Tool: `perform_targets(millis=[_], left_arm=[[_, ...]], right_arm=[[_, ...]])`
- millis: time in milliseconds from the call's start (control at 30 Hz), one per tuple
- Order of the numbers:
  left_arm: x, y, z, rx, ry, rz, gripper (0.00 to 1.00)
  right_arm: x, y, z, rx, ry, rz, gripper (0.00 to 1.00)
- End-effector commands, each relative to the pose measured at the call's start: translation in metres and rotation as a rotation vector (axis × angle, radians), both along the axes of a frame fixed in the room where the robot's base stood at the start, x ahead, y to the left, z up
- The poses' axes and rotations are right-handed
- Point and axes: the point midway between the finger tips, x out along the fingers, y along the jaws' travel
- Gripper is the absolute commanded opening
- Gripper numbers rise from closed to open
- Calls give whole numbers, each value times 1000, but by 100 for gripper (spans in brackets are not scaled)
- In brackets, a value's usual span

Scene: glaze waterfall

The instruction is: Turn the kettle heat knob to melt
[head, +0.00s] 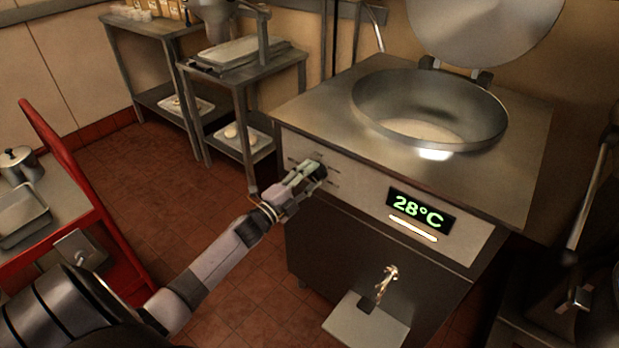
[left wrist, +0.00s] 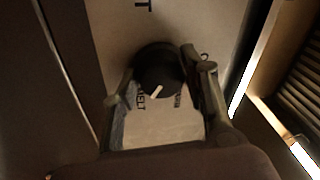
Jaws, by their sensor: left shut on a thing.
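The kettle (head: 430,132) is a steel unit with a round open bowl and raised lid. Its front panel carries a dark round heat knob (head: 319,171) at the left and a green display (head: 421,210) reading 28°C. My left gripper (head: 308,178) is at the knob. In the left wrist view the black knob (left wrist: 158,68) sits between the two fingers of my left gripper (left wrist: 160,85), which is shut on it. The knob's white pointer slants down-left toward a partly hidden label (left wrist: 148,100) that appears to read MELT. My right gripper is not in view.
A tap (head: 386,282) with a pale plate (head: 367,320) below it juts from the kettle's front. A steel side table (head: 250,65) stands left of the kettle. A red-edged cart (head: 75,170) with pans is at the left. Tiled floor is clear between.

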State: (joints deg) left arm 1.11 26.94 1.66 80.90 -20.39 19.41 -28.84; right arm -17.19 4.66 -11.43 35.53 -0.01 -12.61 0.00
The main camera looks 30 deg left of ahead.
Motion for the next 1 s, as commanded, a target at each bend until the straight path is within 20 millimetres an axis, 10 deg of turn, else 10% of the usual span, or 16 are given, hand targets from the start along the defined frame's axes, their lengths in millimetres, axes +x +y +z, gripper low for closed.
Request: perform_targets(millis=[167, 200, 467, 1000], left_arm=[[0, 1, 1, 5, -1, 2, 13], [0, 1, 1, 5, -1, 2, 42], [0, 0, 1, 2, -1, 0, 60], [-25, 4, -5, 1, 3, 0, 61]], right_arm=[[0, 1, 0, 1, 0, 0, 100], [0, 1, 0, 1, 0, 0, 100], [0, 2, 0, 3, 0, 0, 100], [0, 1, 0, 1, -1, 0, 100]])
